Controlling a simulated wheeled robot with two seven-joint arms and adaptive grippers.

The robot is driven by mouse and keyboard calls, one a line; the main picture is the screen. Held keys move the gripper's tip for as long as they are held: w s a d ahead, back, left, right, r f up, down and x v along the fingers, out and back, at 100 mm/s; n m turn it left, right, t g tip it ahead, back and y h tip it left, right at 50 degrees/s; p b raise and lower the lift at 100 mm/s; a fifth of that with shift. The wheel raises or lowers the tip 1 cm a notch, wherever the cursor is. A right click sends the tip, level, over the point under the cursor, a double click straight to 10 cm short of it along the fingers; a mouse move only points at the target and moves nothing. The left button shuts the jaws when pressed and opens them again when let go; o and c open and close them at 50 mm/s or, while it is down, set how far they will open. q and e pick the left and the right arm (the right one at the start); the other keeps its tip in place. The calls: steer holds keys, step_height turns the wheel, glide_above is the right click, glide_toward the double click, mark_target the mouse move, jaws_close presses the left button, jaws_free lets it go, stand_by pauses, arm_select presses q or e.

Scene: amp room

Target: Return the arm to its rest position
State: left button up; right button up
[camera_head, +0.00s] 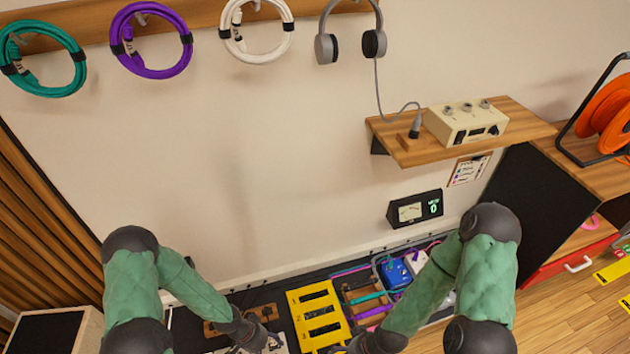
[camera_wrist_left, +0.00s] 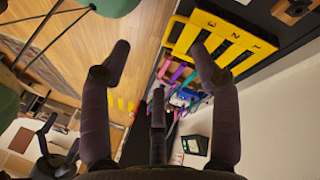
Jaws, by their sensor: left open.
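My left arm (camera_head: 190,285) is green with dark joints and comes in at the lower left of the head view. My left gripper (camera_head: 262,342) is at the bottom edge there, left of the yellow numbered rack. In the left wrist view my left gripper (camera_wrist_left: 160,70) has its dark fingers spread wide, with nothing between them. My right arm (camera_head: 430,290) is bent at the lower right of the head view. My right gripper (camera_head: 360,344) is at the bottom edge, partly cut off, so its fingers are unclear.
The yellow rack (camera_head: 320,315) and a blue box (camera_head: 396,273) with coloured cables lie between the arms. A wooden shelf (camera_head: 400,150) holds a cream device (camera_head: 466,122). Headphones (camera_head: 350,45) and coiled cables (camera_head: 150,40) hang above. The middle of the wall is clear.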

arm_select(q)
steer(key=s+d+r+n+t+p, duration=0.1)
steer(key=s+d+r+n+p, duration=0.2)
steer(key=r+n, duration=0.5)
steer(key=shift+s+d+r+y, duration=0.4)
steer(key=shift+s+d+r, duration=0.4)
steer(key=shift+r, duration=0.45)
